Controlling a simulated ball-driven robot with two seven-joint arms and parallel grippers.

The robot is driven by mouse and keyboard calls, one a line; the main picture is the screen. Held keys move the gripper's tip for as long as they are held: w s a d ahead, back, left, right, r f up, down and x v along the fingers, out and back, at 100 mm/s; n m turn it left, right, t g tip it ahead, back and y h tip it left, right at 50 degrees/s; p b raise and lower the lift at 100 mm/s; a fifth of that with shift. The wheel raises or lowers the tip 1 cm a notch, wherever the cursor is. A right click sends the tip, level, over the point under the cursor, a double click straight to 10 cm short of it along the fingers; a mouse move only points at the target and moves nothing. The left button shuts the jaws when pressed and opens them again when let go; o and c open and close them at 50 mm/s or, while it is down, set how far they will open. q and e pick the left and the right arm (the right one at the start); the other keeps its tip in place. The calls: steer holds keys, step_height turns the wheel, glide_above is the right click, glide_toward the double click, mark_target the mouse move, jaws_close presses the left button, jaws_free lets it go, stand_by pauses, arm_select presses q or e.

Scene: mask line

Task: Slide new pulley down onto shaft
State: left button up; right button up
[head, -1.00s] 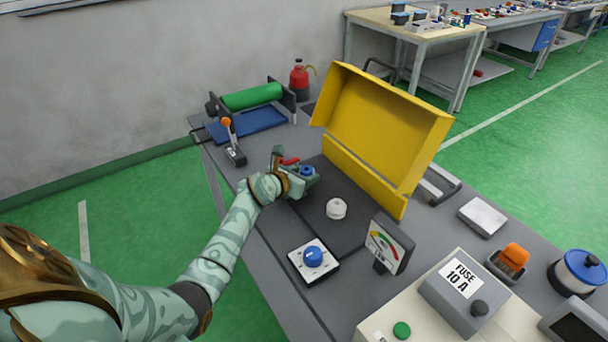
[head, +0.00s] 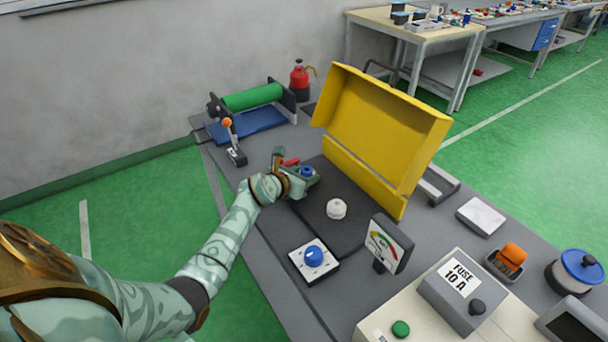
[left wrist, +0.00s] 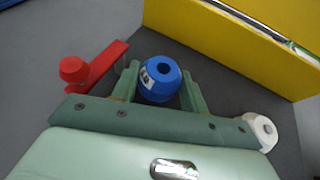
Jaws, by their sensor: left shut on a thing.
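The blue pulley (head: 306,170) is held in my left gripper (head: 307,178) over the dark bed beside the yellow cover. In the left wrist view the blue pulley (left wrist: 158,90) sits between the two green fingers, upright, with a pale label on its side. The hole in its top looks dark; I see no shaft end in it, and what is under the pulley is hidden. A white round wheel (head: 336,209) sits on the dark bed to the right of the gripper. My right gripper is not in view.
A red lever (left wrist: 95,68) lies close beside the left finger. The open yellow cover (head: 385,130) stands just behind the gripper. A blue knob (head: 313,257) and a dial gauge (head: 389,242) stand in front. A green roller (head: 252,96) is at the back left.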

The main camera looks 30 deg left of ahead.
arm_select(q)
steer(key=shift+f+b, duration=0.45)
steer(key=shift+f, duration=0.2)
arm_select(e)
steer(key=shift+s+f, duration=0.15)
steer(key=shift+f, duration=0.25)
arm_select(q)
steer(key=o, duration=0.7)
steer(key=p+v, duration=0.2)
steer(key=v, duration=0.1)
steer(key=shift+w+r+p, duration=0.15)
steer(key=shift+p, duration=0.2)
steer(key=p+v, duration=0.2)
steer(key=v, duration=0.1)
steer(key=shift+p, duration=0.3)
steer(key=p+v, duration=0.3)
steer(key=v, duration=0.1)
steer(key=shift+s+r+p, duration=0.15)
steer(key=shift+s+p, duration=0.15)
steer(key=shift+s, duration=0.4)
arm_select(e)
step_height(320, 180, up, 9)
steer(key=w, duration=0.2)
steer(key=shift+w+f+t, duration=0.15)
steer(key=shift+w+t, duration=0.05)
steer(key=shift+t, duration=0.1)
